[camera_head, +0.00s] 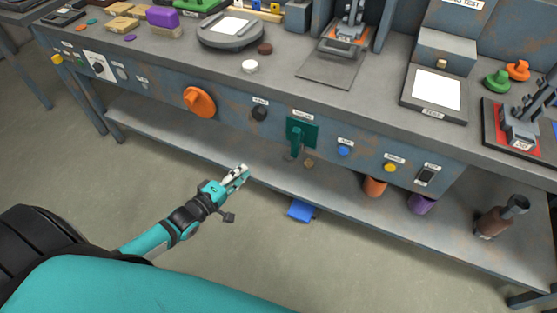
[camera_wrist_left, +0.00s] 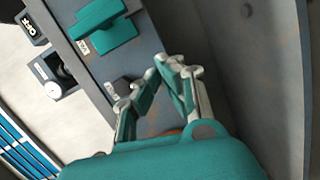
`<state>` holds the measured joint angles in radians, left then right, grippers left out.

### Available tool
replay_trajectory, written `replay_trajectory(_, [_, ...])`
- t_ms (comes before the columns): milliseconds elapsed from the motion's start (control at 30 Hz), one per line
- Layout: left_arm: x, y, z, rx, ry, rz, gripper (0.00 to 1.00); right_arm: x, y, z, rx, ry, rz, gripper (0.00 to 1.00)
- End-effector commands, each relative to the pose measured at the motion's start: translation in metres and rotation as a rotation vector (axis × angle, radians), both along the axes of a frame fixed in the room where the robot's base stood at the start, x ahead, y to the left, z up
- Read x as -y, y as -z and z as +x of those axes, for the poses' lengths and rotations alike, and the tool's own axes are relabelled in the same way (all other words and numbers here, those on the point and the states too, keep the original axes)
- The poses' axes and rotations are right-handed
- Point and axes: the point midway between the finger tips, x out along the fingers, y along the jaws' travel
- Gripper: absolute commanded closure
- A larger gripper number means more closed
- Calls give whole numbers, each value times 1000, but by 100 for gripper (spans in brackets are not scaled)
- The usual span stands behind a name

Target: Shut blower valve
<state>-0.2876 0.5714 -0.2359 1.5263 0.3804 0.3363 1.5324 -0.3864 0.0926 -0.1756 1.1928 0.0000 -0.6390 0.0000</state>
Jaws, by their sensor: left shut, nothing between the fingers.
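A teal lever-type valve handle (camera_head: 298,137) on a dark green plate is mounted on the front panel of the bench. Its label is too small to read, so I cannot tell for sure that it is the blower valve. It hangs roughly downward. What looks like the same teal handle shows at the upper left of the left wrist view (camera_wrist_left: 108,30). My left gripper (camera_head: 243,171) is shut and empty, in front of and below the panel, left of the teal handle and apart from it. Its fingers (camera_wrist_left: 163,80) also show in the left wrist view. My right gripper is out of view.
The front panel also bears a large orange knob (camera_head: 199,102), a black knob (camera_head: 259,113), a blue button (camera_head: 344,151) and a yellow button (camera_head: 390,167). A lower shelf (camera_head: 265,172) runs beneath. A blue object (camera_head: 301,210) lies below the shelf edge.

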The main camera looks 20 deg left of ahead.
Motion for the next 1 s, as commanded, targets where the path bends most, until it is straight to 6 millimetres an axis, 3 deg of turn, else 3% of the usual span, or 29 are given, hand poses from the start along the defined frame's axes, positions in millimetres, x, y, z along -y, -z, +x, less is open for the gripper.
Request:
replay_trajectory(200, [10,-34,8,69,35,-170,100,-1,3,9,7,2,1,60])
replay_trajectory(667, [12,-37,15,74,37,-178,100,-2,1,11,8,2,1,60])
replay_trajectory(1000, [29,-37,76,76,36,-179,100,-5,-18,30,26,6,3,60])
